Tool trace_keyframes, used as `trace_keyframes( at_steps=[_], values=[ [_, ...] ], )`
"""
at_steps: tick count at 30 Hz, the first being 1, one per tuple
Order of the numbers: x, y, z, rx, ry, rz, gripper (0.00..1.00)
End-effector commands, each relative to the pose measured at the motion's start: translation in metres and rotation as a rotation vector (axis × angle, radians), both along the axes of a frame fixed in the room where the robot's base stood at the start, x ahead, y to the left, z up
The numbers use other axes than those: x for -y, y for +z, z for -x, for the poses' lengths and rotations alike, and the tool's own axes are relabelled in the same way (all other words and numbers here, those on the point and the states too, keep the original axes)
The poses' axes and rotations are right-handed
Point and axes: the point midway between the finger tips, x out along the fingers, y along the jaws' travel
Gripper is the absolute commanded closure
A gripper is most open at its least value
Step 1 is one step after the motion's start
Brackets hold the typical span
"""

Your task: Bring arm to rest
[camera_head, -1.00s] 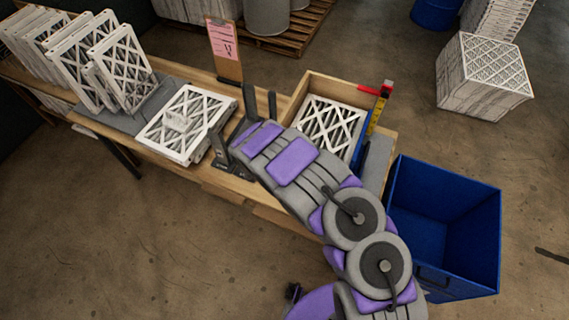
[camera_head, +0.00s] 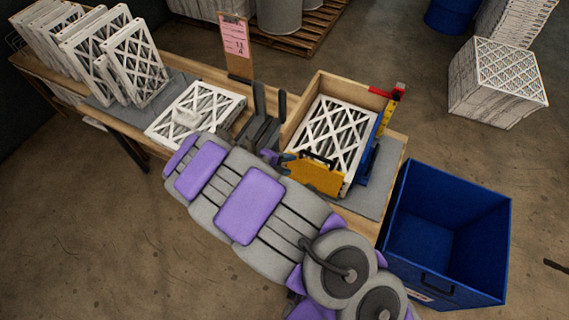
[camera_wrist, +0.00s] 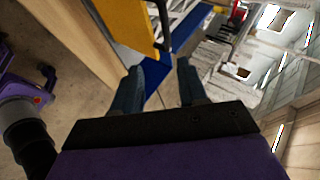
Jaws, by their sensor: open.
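In the wrist view my gripper (camera_wrist: 160,82) is open, with two dark fingers apart and nothing between them. A yellow panel (camera_wrist: 124,20) with a dark handle lies just beyond the fingers, and a blue strip shows past them. In the head view my bent arm crosses the front of the bench and mostly hides the gripper. The yellow panel (camera_head: 314,178) stands at the near side of an open wooden box (camera_head: 353,86) holding white-framed filters (camera_head: 330,130).
A white filter (camera_head: 200,108) lies flat on the bench, left of a dark upright stand (camera_head: 259,130). Several filters (camera_head: 132,60) stand at the far left. A pink clipboard (camera_head: 236,45) stands behind. An empty blue bin (camera_head: 450,225) is on the floor, with open floor around it.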

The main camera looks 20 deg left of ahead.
Motion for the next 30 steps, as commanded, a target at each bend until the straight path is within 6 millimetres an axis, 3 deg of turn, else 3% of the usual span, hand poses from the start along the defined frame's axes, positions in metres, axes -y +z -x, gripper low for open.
trace_keyframes(
  at_steps=[14, 19, 23, 30],
  values=[
    [-0.002, -0.001, 0.001, 0.000, 0.001, 0.001, 0.58],
    [0.014, 0.006, -0.006, 0.029, -0.077, -0.045, 0.58],
    [0.056, 0.022, -0.021, 0.122, -0.304, -0.173, 0.58],
    [0.164, 0.058, -0.024, 0.399, -0.905, -0.477, 0.58]
  ],
)
